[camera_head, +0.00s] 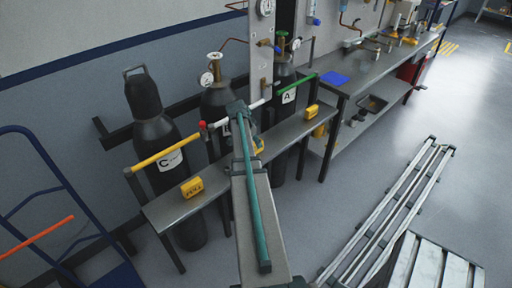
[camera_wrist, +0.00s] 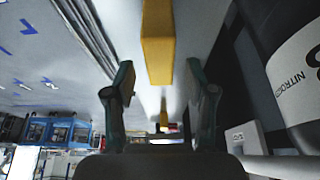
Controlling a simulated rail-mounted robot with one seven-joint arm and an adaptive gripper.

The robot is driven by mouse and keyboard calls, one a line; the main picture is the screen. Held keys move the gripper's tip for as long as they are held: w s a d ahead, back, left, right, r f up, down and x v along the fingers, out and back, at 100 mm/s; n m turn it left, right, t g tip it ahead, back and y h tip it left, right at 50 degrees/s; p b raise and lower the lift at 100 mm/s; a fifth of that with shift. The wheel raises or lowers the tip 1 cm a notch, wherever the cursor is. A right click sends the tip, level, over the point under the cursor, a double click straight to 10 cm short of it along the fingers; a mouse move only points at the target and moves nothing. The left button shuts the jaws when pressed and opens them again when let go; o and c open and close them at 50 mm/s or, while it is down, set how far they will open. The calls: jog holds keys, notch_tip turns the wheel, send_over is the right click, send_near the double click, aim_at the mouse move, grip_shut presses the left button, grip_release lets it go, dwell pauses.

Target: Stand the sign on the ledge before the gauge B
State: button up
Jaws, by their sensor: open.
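A yellow sign (camera_wrist: 157,50) lies in line with the gap between my fingers in the wrist view, with space on both sides. My gripper (camera_wrist: 162,95) is open, its two dark teal fingers apart. In the head view a yellow sign (camera_head: 258,145) shows partly behind my arm on the grey ledge (camera_head: 222,172). A round gauge (camera_head: 207,79) sits on the middle cylinder (camera_head: 218,98), whose label is mostly hidden by my arm.
Other yellow signs stand on the ledge before cylinder C (camera_head: 192,187) and near cylinder A (camera_head: 312,111). A blue trolley (camera_head: 55,200) is at left, a workbench (camera_head: 365,75) at back right. In the wrist view, a NITROGEN cylinder (camera_wrist: 290,30) is close at right.

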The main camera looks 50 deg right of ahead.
jog(key=shift+b+v, duration=0.65)
jog(key=shift+v, duration=2.9)
